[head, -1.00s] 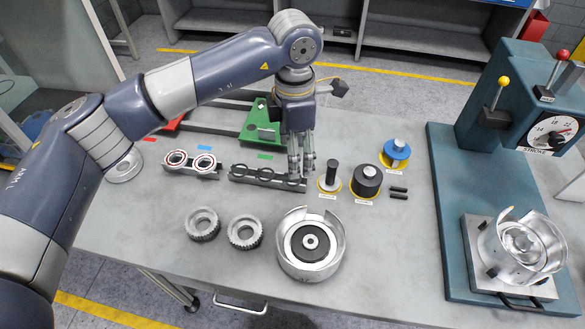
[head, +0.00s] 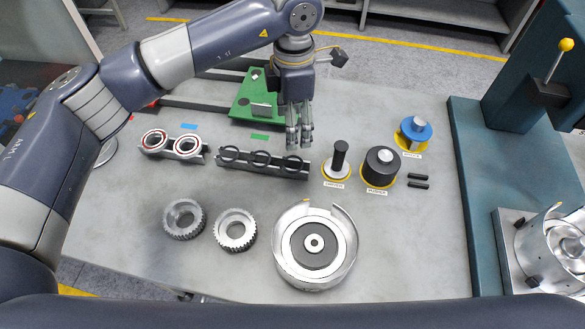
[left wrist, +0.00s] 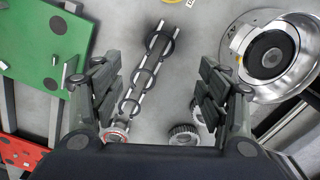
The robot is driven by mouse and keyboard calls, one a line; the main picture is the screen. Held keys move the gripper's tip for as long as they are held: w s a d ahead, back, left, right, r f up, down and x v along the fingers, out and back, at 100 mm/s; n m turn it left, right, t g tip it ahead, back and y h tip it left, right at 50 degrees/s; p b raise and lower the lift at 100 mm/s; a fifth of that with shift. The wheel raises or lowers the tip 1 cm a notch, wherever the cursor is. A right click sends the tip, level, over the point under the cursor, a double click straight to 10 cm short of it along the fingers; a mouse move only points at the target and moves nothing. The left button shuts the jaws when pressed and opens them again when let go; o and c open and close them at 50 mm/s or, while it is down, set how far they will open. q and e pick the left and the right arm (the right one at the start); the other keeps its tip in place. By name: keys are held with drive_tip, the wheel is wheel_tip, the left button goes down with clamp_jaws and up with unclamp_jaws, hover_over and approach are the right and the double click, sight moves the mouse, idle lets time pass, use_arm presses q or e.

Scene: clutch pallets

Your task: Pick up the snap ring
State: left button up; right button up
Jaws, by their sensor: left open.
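Three dark snap rings stand in a row on a grey rail rack (head: 262,170): a left ring (head: 229,153), a middle ring (head: 261,158) and a right ring (head: 294,164). My left gripper (head: 299,142) is open and empty, pointing down near the rack's right end, with the right ring uncovered just in front of it. In the left wrist view my left gripper (left wrist: 155,80) has its fingers wide apart on either side of the rack. There the far ring (left wrist: 160,43), middle ring (left wrist: 144,78) and near ring (left wrist: 130,106) lie between them. My right gripper is not in view.
A second rack (head: 172,149) holds red-and-white rings at left. Gears (head: 235,231) and a clutch drum (head: 315,243) sit in front. A black post (head: 340,157), a black cylinder (head: 381,165) and a blue part (head: 414,131) stand right. A green pallet (head: 247,101) lies behind.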

use_arm(q)
wheel_tip(320, 180, down, 11)
drive_tip(key=p, duration=0.4)
drive_tip(key=shift+s+a+f, duration=0.1)
drive_tip(key=shift+a, duration=0.05)
drive_tip(key=shift+f, duration=0.3)
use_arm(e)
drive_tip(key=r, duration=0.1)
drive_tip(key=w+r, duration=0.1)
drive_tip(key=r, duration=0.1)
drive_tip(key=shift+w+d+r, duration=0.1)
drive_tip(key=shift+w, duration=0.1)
use_arm(q)
drive_tip(key=shift+f+b, duration=0.25)
drive_tip(key=shift+b, duration=0.25)
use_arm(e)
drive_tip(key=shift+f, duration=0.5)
use_arm(q)
drive_tip(key=c, duration=0.8)
